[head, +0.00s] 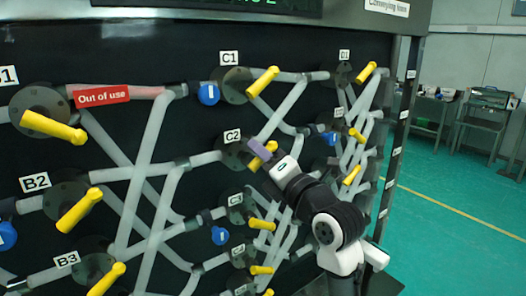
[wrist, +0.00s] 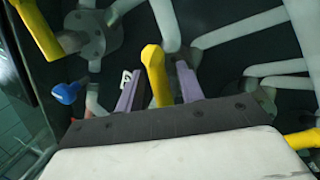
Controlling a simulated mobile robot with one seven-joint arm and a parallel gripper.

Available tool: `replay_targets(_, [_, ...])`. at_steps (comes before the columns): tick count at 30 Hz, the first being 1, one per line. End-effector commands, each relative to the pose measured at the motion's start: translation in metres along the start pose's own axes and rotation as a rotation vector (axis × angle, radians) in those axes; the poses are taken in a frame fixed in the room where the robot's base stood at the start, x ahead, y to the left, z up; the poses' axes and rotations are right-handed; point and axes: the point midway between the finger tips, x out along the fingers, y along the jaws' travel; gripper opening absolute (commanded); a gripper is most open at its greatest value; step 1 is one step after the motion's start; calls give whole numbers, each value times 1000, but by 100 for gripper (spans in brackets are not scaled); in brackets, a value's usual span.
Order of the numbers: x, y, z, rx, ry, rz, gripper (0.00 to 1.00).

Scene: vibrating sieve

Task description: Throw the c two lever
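The C2 label (head: 232,135) marks a round dark valve flange (head: 233,155) on the black panel. Its yellow lever (head: 257,162) points up and to the right and is partly hidden by my gripper (head: 262,149). In the wrist view, the yellow lever (wrist: 155,75) stands between the two purple fingers of my gripper (wrist: 160,88). The fingers are apart, one on each side of the lever, with a small gap visible on the right side. Whether the left finger touches the lever is unclear.
Yellow levers of C1 (head: 262,82) above and C3 (head: 261,223) below are close by. A blue handle (head: 209,94) sits left of C1. Pale pipes cross the panel, and a red "Out of use" sign (head: 102,95) is at upper left. Open green floor (head: 450,220) lies right.

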Motion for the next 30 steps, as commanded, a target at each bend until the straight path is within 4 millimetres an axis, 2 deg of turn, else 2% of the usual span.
replay_targets(6, [0, 0, 0, 0, 0, 0, 38])
replay_targets(15, [0, 0, 0, 0, 0, 1, 0])
replay_targets(23, [0, -1, -1, 15, -3, -1, 0])
replay_targets(30, [-1, -4, -2, 113, -24, -11, 0])
